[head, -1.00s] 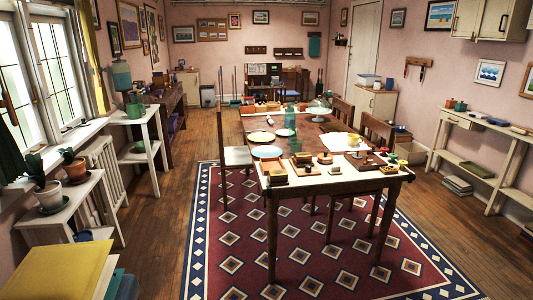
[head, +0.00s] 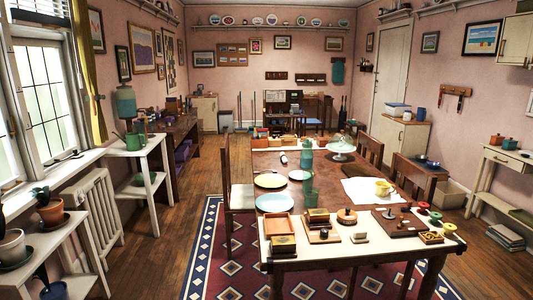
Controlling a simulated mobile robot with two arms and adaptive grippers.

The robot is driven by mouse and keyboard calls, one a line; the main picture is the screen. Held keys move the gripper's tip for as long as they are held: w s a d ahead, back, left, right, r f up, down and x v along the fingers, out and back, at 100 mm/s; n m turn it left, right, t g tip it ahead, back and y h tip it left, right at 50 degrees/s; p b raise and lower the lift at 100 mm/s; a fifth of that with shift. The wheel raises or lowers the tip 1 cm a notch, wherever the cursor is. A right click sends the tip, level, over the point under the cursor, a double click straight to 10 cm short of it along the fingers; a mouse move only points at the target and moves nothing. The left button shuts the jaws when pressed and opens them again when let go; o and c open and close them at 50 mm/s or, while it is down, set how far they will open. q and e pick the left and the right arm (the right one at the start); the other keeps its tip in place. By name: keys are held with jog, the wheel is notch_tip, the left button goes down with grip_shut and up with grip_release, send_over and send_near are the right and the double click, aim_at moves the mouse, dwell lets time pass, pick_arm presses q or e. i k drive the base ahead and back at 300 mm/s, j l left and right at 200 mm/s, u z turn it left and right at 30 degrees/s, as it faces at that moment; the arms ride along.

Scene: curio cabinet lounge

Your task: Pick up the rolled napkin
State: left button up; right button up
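The long dining table (head: 330,250) stands ahead of me, slightly right of centre in the head view. A small pale, roll-like thing with a dark band (head: 283,159) lies on its far left part, beyond the plates; it may be the rolled napkin, but it is too small to be sure. A white cloth or paper (head: 358,192) lies flat at the table's right side under a yellow cup (head: 383,188). Neither of my grippers is in view.
Plates (head: 275,202), a green glass (head: 307,197), a teal bottle (head: 305,158) and a glass dome stand (head: 341,149) are on the table. Small wooden boxes (head: 317,217) crowd its near end. A chair (head: 238,185) stands at its left. Floor (head: 170,215) is clear between table and left shelves.

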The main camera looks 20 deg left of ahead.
aim_at(284, 158)
jog(key=i+l+u, duration=0.2)
jog(key=i, duration=0.35)
jog(key=i+l+u, duration=0.2)
jog(key=i, duration=0.4)
jog(key=i+l+u, duration=0.15)
jog(key=i, duration=0.4)
jog(key=i+l+u, duration=0.2)
jog(key=i+l, duration=0.25)
jog(key=k+z, duration=0.25)
jog(key=k, duration=0.25)
jog(key=k+l+z, duration=0.25)
jog(key=k, duration=0.25)
jog(key=i+j+z, duration=0.1)
jog(key=j+z, duration=0.35)
jog(key=i+j+z, duration=0.1)
jog(key=j+z, duration=0.2)
jog(key=z, duration=0.15)
jog(key=j+z, duration=0.5)
jog(key=k+j, duration=0.1)
jog(key=j, duration=0.75)
jog(key=k+j, duration=0.1)
jog(key=j, duration=1.65)
jog(key=k+j, duration=0.15)
jog(key=j, duration=0.75)
